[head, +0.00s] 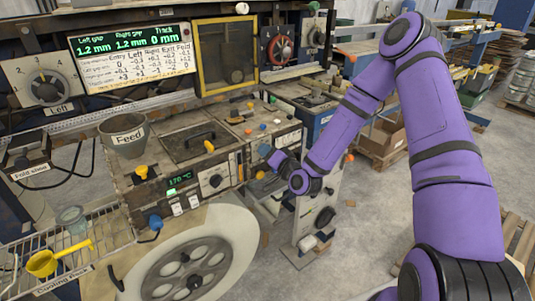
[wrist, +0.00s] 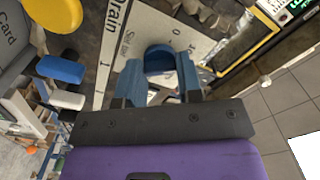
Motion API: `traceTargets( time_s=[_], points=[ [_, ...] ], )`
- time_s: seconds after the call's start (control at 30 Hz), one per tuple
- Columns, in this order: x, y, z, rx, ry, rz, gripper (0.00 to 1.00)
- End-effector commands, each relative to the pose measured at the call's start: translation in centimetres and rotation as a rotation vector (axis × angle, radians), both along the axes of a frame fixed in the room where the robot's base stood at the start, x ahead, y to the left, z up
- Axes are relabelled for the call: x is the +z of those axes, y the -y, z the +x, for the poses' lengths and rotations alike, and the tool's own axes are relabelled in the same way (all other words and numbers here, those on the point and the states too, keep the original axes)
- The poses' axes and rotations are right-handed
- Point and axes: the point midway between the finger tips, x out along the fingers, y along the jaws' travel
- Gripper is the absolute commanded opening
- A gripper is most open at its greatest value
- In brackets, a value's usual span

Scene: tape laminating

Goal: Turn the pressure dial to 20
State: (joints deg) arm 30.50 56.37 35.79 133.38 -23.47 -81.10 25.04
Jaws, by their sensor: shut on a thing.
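My gripper (head: 267,154) reaches in from the right to the front of the machine, in the head view. In the wrist view its blue fingers (wrist: 159,72) are shut on a dark blue rounded knob (wrist: 159,56). A pale panel with printed numbers, 0 and 1 among them, lies around this knob; I take it as the pressure dial. Its pointer and the mark 20 cannot be made out. In the head view my gripper hides the knob.
A "Drain" label (wrist: 116,16) and a yellow knob (wrist: 57,14) are near the fingers. The readout screen (head: 130,55) stands above. A large wheel (head: 190,270) is below.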

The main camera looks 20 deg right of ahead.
Motion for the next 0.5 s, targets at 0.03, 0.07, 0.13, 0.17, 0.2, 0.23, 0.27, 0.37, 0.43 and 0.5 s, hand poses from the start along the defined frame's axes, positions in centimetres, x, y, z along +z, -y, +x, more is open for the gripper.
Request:
traceTargets(
  time_s=[0.03, 0.07, 0.13, 0.17, 0.2, 0.23, 0.27, 0.37, 0.43, 0.5],
  points=[
    [-0.06, 0.11, -0.03, -0.002, -0.012, 0.033, 0.1],
    [-0.08, 0.13, -0.03, -0.003, -0.02, 0.056, 0.1],
    [-0.09, 0.07, -0.04, -0.002, -0.039, 0.111, 0.1],
    [-0.1, 0.1, -0.04, -0.002, -0.047, 0.136, 0.1],
    [-0.12, 0.14, -0.04, -0.003, -0.057, 0.168, 0.1],
    [-0.12, 0.13, -0.04, -0.003, -0.066, 0.194, 0.1],
    [-0.09, 0.1, -0.04, -0.002, -0.073, 0.219, 0.1],
    [-0.12, 0.14, -0.05, -0.003, -0.1, 0.299, 0.1],
    [-0.12, 0.09, -0.05, -0.002, -0.118, 0.353, 0.1],
    [-0.12, 0.14, -0.05, -0.003, -0.133, 0.401, 0.1]
  ],
)
